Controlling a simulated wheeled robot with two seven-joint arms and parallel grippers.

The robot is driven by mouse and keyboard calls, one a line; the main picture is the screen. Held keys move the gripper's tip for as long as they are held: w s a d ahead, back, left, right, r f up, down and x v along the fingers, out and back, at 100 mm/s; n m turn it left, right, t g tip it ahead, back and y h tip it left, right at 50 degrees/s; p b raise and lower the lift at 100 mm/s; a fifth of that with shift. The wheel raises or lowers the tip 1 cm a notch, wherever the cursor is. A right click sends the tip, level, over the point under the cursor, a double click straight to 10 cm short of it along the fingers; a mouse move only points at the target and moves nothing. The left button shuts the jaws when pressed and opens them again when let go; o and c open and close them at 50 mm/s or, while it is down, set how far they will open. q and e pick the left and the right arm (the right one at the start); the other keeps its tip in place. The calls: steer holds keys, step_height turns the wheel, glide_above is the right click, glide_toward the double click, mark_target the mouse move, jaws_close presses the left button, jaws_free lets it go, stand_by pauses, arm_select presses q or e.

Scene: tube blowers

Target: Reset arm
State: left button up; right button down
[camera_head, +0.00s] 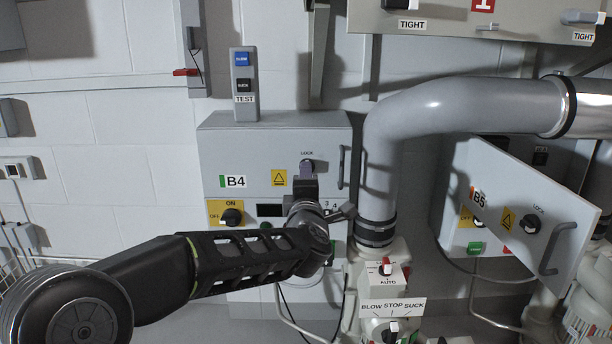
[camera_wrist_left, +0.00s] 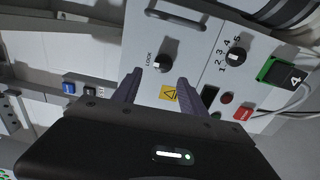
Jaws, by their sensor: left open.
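My left arm comes in from the left in the head view, and its gripper (camera_head: 306,182) is in front of the grey B4 cabinet (camera_head: 255,150), close to the LOCK knob (camera_head: 307,164). In the left wrist view the two fingers of my left gripper (camera_wrist_left: 160,82) are spread apart with nothing held between them. The black LOCK knob (camera_wrist_left: 162,63) lies just beyond the fingertips there; I cannot tell whether they touch it. The B4 cabinet's door handle (camera_wrist_left: 176,18) is past the knob. My right gripper is not in view.
A thick grey pipe (camera_head: 380,160) rises right of the cabinet and bends right. The B5 cabinet (camera_head: 520,215) has its door standing ajar at the right. A TEST button box (camera_head: 243,85) sits on top of B4. A BLOW/STOP/SUCK switch (camera_head: 392,328) is below the pipe.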

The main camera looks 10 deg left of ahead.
arm_select(q)
steer(key=shift+f, duration=0.1)
